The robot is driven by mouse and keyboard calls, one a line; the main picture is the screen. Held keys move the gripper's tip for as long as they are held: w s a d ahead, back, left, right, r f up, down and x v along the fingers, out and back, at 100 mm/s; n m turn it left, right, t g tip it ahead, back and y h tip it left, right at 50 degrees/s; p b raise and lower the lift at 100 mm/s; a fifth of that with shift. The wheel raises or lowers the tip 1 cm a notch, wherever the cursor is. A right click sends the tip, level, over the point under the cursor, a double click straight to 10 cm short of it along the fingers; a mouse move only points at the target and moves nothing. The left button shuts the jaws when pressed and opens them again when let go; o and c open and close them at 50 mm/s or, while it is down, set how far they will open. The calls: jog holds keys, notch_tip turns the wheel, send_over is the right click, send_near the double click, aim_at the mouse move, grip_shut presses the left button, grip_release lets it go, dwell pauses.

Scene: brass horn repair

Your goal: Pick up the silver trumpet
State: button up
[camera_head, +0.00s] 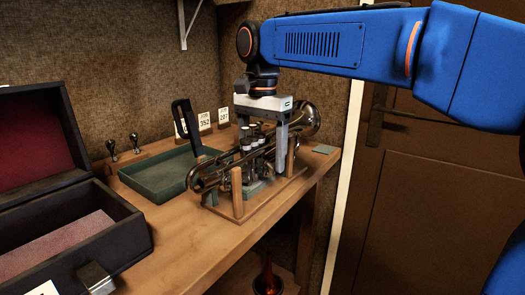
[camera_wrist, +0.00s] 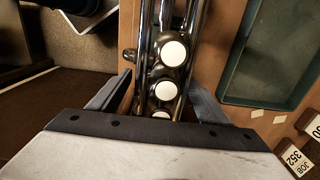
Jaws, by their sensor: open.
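The silver trumpet (camera_head: 212,181) lies across a wooden stand with upright pegs (camera_head: 237,190) on the workbench. Its bell points to the back right, partly behind my gripper. My gripper (camera_head: 262,150) is open and points down over the trumpet's middle, around the valves. In the wrist view, the trumpet's tubes and white-topped valves (camera_wrist: 173,53) run between the two spread fingers of my gripper (camera_wrist: 158,98). A gap shows between the fingers and the valves there. The lower fingertips are partly hidden in the head view.
A green tray (camera_head: 150,194) lies left of the stand, with a dark upright object (camera_head: 187,122) at it. Numbered job cards (camera_head: 204,119) stand behind. An open dark case (camera_head: 128,215) fills the bench's left. Two small mouthpieces (camera_head: 134,142) stand at the back. The bench's front right is clear.

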jog(key=shift+f, duration=0.6)
jog(key=c, duration=1.5)
jog(key=shift+r, duration=0.15)
